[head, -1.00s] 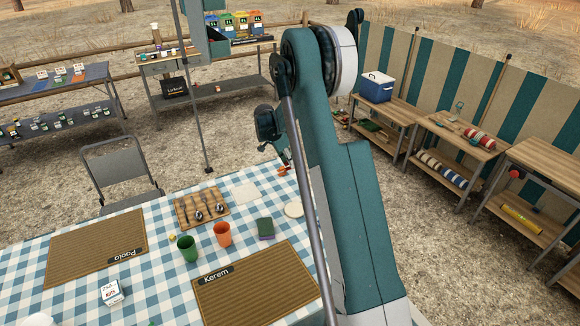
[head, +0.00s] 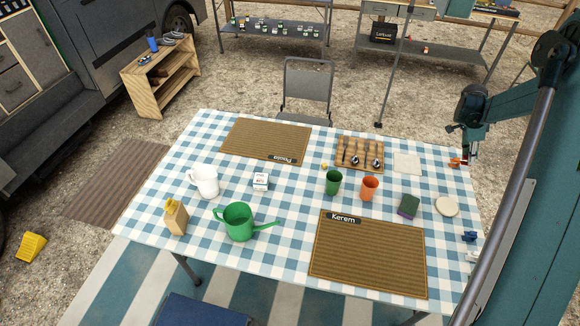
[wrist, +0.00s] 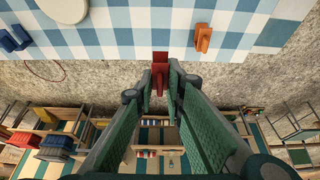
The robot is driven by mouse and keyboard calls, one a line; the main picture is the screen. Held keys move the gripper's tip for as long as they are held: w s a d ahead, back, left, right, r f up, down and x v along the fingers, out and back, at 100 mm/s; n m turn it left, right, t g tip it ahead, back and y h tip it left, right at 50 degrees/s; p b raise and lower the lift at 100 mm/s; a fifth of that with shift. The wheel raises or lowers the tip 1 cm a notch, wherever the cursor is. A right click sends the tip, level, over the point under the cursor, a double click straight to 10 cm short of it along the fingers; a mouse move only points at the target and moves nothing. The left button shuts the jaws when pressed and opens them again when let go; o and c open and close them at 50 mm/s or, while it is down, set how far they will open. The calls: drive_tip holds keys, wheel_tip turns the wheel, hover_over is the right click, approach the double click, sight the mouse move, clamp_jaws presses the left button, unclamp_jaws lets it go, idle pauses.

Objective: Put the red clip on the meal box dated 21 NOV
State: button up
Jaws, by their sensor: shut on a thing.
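My gripper (wrist: 167,76) is shut on the red clip (wrist: 160,72), which sits between the fingertips in the wrist view. In the head view my gripper (head: 471,154) is at the right edge of the checked table (head: 300,268), and the clip in it is hard to make out. An orange clip (wrist: 203,38) lies on the cloth close by and also shows in the head view (head: 455,162). A small white box (head: 261,181) with a printed label stands mid-table, far left of my gripper. Its print is too small to read, so I cannot tell its date.
Blue clip (head: 469,237) lies at the table's right edge. Placemats (head: 368,262) lie flat.

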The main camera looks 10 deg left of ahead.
drive_tip(key=a+r+n+t, duration=0.25)
drive_tip(key=a+n, duration=0.45)
drive_tip(key=a, duration=3.8)
drive_tip(key=s+a+r+n+y, duration=0.1)
drive_tip(key=s+a+n, duration=0.1)
drive_tip(key=s+a, duration=0.5)
drive_tip(key=s+a+n+t, duration=0.1)
drive_tip(key=s+a, duration=0.7)
drive_tip(key=a, duration=1)
drive_tip(key=s+a+r+n+y+p, duration=0.1)
drive_tip(key=s+a+n, duration=0.2)
drive_tip(key=s+a, duration=0.4)
drive_tip(key=a, duration=0.5)
drive_tip(key=shift+s+a+r+y, duration=0.25)
drive_tip(key=shift+a+r+y, duration=0.05)
drive_tip(key=shift+t, duration=0.25)
approach(265, 174)
drive_tip(key=shift+w+d+f+b, duration=0.35)
drive_tip(key=shift+w+f+b, duration=0.1)
drive_tip(key=shift+w, duration=0.3)
drive_tip(key=shift+f, duration=0.1)
drive_tip(key=shift+f, duration=1.8)
